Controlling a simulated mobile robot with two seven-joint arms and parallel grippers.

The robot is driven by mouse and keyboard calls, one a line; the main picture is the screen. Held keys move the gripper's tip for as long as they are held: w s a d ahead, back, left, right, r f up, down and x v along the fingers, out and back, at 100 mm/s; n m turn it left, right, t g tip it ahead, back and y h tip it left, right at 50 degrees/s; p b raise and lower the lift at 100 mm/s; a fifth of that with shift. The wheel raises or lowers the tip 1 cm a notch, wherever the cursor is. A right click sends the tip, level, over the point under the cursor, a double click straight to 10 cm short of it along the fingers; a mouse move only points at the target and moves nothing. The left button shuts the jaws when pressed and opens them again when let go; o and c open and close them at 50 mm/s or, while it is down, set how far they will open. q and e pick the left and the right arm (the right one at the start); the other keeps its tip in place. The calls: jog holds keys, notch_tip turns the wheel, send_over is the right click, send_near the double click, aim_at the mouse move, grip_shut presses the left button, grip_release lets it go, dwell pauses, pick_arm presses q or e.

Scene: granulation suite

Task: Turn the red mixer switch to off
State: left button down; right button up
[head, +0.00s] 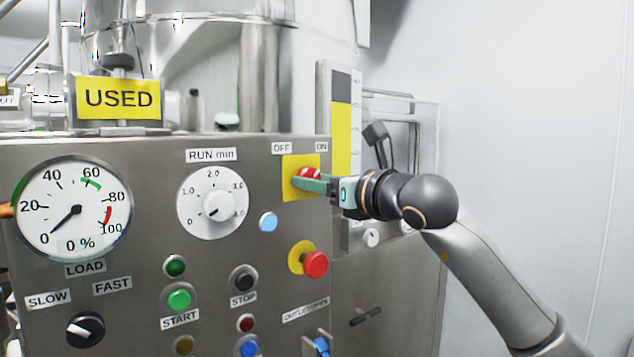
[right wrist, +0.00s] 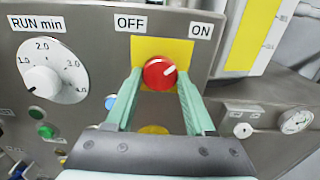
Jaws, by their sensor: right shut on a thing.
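The red mixer switch (head: 308,172) is a round knob on a yellow plate (head: 289,164) at the panel's upper right, under OFF and ON labels. In the right wrist view the red switch (right wrist: 158,74) has a white mark that points to the upper right, toward ON. My right gripper (head: 309,184) reaches in from the right. Its green fingers (right wrist: 159,79) are on either side of the knob, shut on it. The near finger hides part of the knob in the head view. My left gripper is not in view.
A red emergency button (head: 315,264) on a yellow base sits just below my right gripper. A white RUN min dial (head: 213,203) and a load gauge (head: 73,212) are to the left. A USED sign (head: 118,98) stands above the panel. A pale wall is at right.

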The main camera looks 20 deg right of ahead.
grip_shut()
